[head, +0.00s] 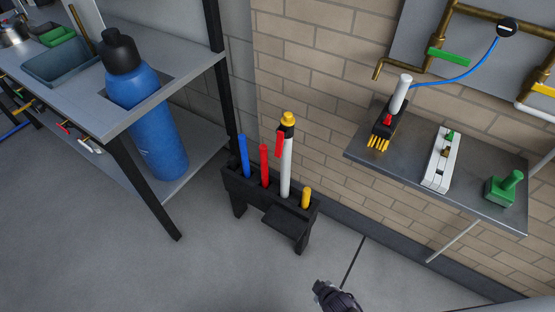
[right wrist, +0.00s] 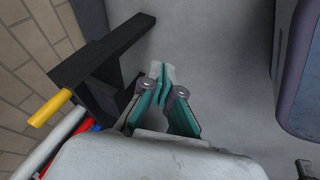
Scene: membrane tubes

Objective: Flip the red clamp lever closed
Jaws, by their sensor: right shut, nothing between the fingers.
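A red lever-like piece (head: 279,144) sits beside the top of a white tube (head: 286,176) with a yellow cap, in the black floor stand (head: 268,200). It runs roughly along the tube and stands off to its left. A smaller red piece (head: 388,119) sits on the black fitting on the wall shelf; I cannot tell which is the clamp lever. My right gripper (right wrist: 162,82) is shut and empty, right of the stand in the right wrist view. The dark arm part at the bottom of the head view appears to be it. My left gripper is not seen.
Blue, red and yellow (head: 306,198) rods stand in the black stand. A bench (head: 190,90) with a blue bottle (head: 145,95) is left. The wall shelf (head: 480,205) carries a white fitting and a green block (head: 505,188). Floor before the stand is clear.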

